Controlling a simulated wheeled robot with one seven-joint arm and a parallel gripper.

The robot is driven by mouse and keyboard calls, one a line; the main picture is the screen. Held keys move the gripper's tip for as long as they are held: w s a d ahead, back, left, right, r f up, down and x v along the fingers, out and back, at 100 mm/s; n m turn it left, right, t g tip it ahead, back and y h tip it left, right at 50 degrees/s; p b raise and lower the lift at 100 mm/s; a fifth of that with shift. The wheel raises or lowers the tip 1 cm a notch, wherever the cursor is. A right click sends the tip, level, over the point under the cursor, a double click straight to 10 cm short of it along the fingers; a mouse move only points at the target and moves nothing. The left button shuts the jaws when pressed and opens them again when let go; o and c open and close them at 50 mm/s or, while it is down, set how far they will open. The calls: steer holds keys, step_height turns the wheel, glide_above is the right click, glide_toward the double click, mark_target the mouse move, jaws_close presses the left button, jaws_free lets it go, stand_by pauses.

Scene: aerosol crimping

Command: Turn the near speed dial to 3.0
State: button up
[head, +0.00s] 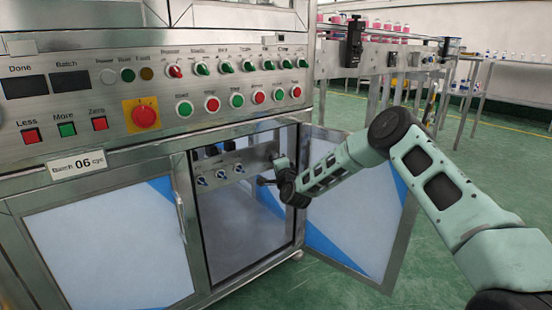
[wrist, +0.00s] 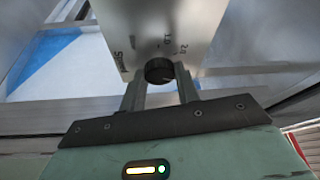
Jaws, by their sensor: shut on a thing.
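The near speed dial (wrist: 158,70) is a round black knob on a pale panel (wrist: 125,35), in the middle of the wrist view. Small scale marks and a label that looks like "Speed" are printed on the panel around it; I cannot read the dial's setting surely. My gripper (wrist: 160,80) has one finger on each side of the dial and is shut on it. In the head view my gripper (head: 266,181) reaches into the open cabinet under the machine; the dial it holds cannot be made out there.
Several blue-and-white dials (head: 221,174) sit on a panel inside the cabinet, left of my gripper. The open cabinet door (head: 375,215) stands behind my arm at the right. The closed door (head: 100,245) is at the left. Buttons and switches, including a red emergency stop (head: 144,116), are above.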

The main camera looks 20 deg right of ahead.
steer(key=shift+m, duration=0.5)
steer(key=o, duration=1)
steer(key=shift+s+p, duration=0.15)
steer(key=shift+p, duration=0.15)
steer(key=s+p, duration=0.1)
steer(key=s, duration=0.4)
steer(key=s+a+p, duration=0.1)
steer(key=s+p, duration=0.1)
steer(key=s, duration=0.4)
steer(key=s+a+f+p, duration=0.1)
steer(key=s+p, duration=0.1)
steer(key=s, duration=0.4)
steer(key=shift+a, duration=0.1)
